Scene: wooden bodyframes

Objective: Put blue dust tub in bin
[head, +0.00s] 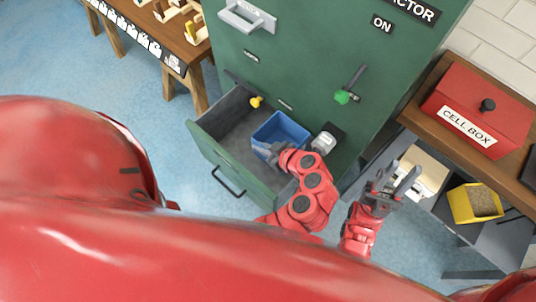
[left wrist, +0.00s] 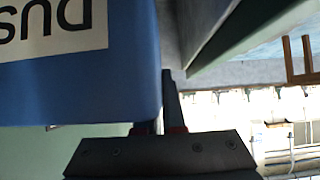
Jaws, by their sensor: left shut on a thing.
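The blue dust tub (head: 281,133) is at the right end of the open drawer; I cannot tell whether it rests on the drawer floor or is lifted. In the left wrist view the tub (left wrist: 80,95) fills the upper left, with an upside-down label that reads "DUS". My left gripper (head: 268,152) is shut on the tub's near side; one finger shows beside its wall in the left wrist view (left wrist: 170,98). My right gripper (head: 388,184) is open and empty, right of the drawer. No container marked as the bin is clear in view.
The drawer (head: 205,143) sticks out from a green cabinet (head: 300,45) with handles and a green-knobbed lever (head: 343,97). At right, a wooden shelf holds a red cell box (head: 482,105); a yellow container (head: 466,207) with brown contents sits lower. A wooden table (head: 180,35) stands at upper left.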

